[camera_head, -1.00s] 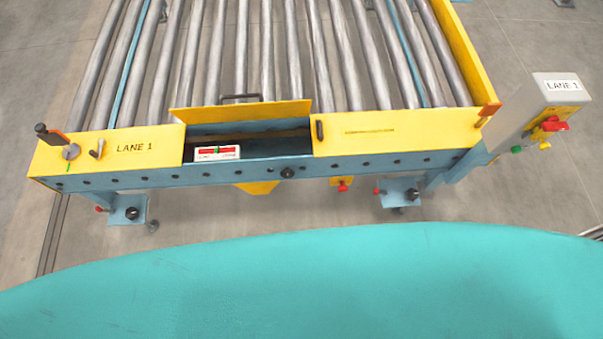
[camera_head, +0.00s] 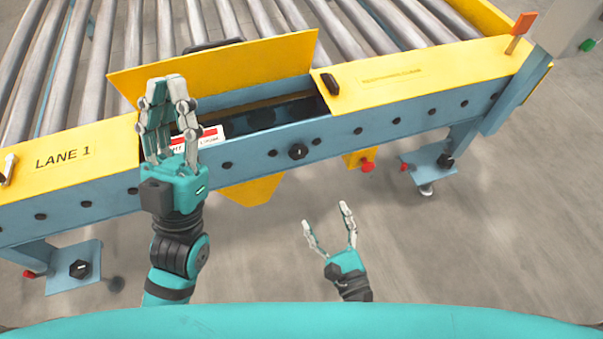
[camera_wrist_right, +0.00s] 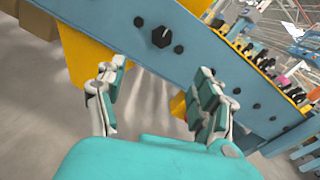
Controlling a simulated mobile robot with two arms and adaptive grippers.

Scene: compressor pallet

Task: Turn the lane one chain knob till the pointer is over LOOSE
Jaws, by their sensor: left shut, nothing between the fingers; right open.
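The chain knob (camera_head: 298,151) appears to be the larger black knob on the blue front rail of lane one. It also shows in the right wrist view (camera_wrist_right: 162,37), with a pale mark on it. A red and white gauge (camera_head: 208,137) sits in the opening behind the rail. My left gripper (camera_head: 166,88) is shut and empty in front of it, hiding its left part; the pointer and full lettering cannot be read. My right gripper (camera_head: 325,227) is open and empty, below the knob and apart from it; it also shows in the right wrist view (camera_wrist_right: 160,85).
A yellow flap (camera_head: 215,70) stands raised behind the opening. Yellow cover plates (camera_head: 420,72) flank it, with rollers (camera_head: 110,60) behind. Smaller black bolts line the rail. A red button (camera_head: 367,166) hangs below it at right. The floor in front is clear.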

